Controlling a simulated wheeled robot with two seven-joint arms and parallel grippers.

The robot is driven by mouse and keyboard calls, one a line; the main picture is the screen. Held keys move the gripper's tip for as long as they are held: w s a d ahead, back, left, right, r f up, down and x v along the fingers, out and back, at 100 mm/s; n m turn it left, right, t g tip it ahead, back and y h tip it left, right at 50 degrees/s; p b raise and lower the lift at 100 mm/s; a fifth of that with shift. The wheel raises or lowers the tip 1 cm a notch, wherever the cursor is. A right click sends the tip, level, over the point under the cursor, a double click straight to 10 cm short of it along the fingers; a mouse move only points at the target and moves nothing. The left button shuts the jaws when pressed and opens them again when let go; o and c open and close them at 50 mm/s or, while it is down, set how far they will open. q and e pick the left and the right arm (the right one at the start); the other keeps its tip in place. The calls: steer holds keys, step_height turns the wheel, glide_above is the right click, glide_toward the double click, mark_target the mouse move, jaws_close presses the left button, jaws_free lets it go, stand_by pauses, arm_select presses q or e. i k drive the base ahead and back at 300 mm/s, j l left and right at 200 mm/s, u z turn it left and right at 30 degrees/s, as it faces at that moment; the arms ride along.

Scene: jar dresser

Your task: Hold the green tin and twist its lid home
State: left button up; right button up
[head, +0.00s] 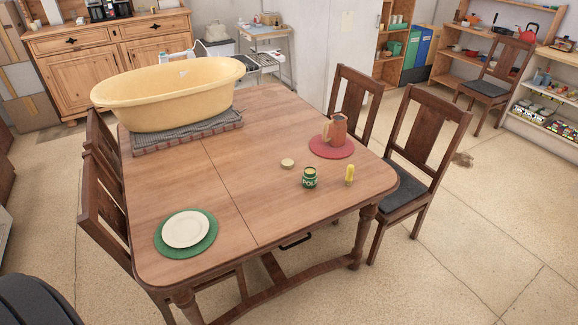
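The green tin (310,178) stands upright on the wooden table, near the right part of its front edge. It has a dark green side with pale lettering and a yellowish top. A small round pale lid (287,163) lies on the table behind and to the left of the tin, apart from it. Neither of my grippers shows in the head view, so their state is hidden.
On the table (240,175) are a small yellow item (350,174), a brown jug (337,131) on a red mat (331,152), a white plate (186,229) on a green mat (208,248), and a large yellow tub (165,90). Chairs (425,150) flank the table. Its middle is clear.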

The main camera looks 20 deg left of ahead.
mark_target(309, 178)
steer(key=i+l+u, duration=0.25)
steer(key=i+l, duration=0.25)
steer(key=l, duration=0.15)
steer(key=i+l+u, duration=0.3)
steer(key=i+l, duration=0.15)
steer(key=l, duration=0.25)
steer(key=i+l+u, duration=0.15)
steer(key=l, duration=0.25)
steer(key=i, duration=0.05)
